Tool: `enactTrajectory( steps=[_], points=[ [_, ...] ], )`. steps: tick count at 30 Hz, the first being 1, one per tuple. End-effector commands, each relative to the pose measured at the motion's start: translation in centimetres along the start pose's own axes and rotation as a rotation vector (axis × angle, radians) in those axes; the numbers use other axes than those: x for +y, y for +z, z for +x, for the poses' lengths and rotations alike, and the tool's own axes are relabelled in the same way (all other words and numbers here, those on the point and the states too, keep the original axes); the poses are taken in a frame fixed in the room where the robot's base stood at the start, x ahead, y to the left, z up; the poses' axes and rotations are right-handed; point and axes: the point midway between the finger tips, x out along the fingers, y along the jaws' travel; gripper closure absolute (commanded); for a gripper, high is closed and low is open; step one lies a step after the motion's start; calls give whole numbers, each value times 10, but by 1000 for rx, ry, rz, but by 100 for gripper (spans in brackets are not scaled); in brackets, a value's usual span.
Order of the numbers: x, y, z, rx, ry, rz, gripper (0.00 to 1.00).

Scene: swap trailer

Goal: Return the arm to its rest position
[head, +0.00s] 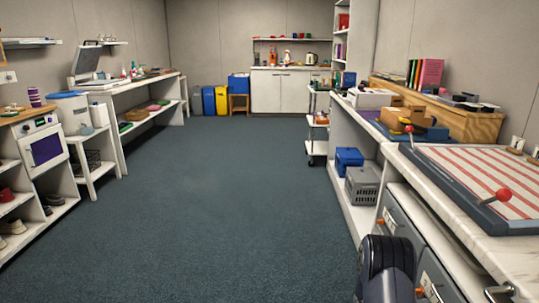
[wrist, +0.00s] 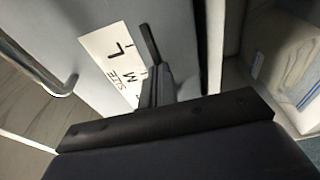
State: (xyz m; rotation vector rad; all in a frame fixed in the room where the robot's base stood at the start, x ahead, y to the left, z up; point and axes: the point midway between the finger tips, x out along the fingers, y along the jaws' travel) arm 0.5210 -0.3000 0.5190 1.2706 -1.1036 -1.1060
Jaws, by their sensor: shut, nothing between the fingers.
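My arm (head: 386,268) shows as a dark rounded part at the bottom of the head view, right of the middle, in front of the grey drawer fronts under the right counter. My gripper is not visible in the head view. In the wrist view my gripper (wrist: 152,62) is shut and empty, its dark fingers in front of a grey panel. A white label (wrist: 112,60) with dark lettering is on that panel, partly hidden by the fingers. I cannot tell whether the fingers touch the panel.
A metal bar handle (wrist: 45,75) is at the left of the wrist view. In the head view, grey drawers (head: 400,233) stand beside my arm under a counter with a striped board (head: 480,175) and red-knobbed levers. The carpeted floor (head: 215,190) is clear in the middle.

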Motion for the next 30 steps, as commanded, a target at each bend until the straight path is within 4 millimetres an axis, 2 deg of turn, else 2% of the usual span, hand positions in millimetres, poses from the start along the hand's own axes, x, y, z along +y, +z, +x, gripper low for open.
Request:
enactTrajectory(
  steps=[14,17,30],
  points=[
    [2,1,-2,2,1,2,100],
    [2,-1,-14,6,1,4,100],
    [1,-17,-93,7,2,3,100]
  ],
)
